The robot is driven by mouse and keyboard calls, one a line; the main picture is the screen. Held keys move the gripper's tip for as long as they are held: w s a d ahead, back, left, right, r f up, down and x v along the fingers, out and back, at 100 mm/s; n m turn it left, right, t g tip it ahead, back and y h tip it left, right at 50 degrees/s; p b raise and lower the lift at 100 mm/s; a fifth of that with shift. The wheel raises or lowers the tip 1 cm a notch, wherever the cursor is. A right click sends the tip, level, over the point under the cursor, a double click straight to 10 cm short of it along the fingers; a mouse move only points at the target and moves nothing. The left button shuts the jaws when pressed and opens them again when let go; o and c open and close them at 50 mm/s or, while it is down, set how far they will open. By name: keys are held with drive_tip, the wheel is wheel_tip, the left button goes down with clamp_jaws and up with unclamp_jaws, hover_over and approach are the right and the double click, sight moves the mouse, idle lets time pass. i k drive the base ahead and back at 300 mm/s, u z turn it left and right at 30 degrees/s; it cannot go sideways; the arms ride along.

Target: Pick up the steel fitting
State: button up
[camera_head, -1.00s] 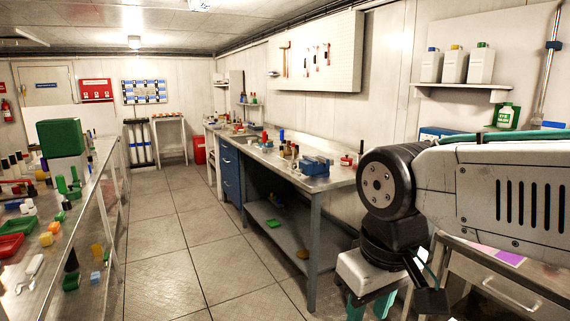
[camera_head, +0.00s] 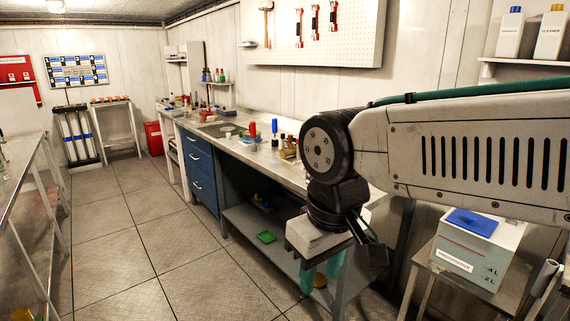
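I cannot make out a steel fitting in this view; the small items on the workbench are too small to tell apart. My gripper (camera_head: 321,280) hangs from my arm at the right of centre, pointing down in front of the workbench (camera_head: 285,178). Its two teal fingers show below a pale block and stand apart, with nothing visible between them. My gripper and arm hide the near end of the bench.
A white container with a blue lid (camera_head: 470,222) stands on a stand at lower right.

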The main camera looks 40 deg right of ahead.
sight(304, 173)
drive_tip(key=i, duration=1.05)
drive_tip(key=z, duration=1.65)
drive_tip(key=i, duration=0.5)
drive_tip(key=u, duration=0.05)
